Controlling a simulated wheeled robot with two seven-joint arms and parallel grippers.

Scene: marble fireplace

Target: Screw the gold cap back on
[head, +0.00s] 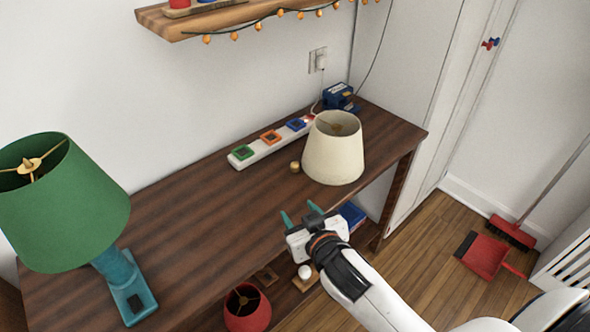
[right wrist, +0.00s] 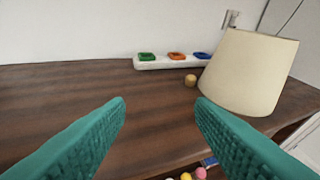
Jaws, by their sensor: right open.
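A small gold cap (head: 295,167) lies on the dark wooden table, just left of a cream lampshade (head: 334,152). In the right wrist view the gold cap (right wrist: 190,80) sits beyond my fingertips, between them and the power strip, with the cream shade (right wrist: 248,72) to its right. My right gripper (head: 302,212) is open and empty at the table's front edge, short of the cap; its teal fingers also show in the right wrist view (right wrist: 160,105). Inside the cream shade a gold fitting is partly visible. My left gripper is not in view.
A green-shaded lamp (head: 62,205) with a teal base stands at the table's left. A white power strip (head: 268,143) with coloured sockets and a blue box (head: 340,97) are at the back. The table middle (head: 205,205) is clear.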

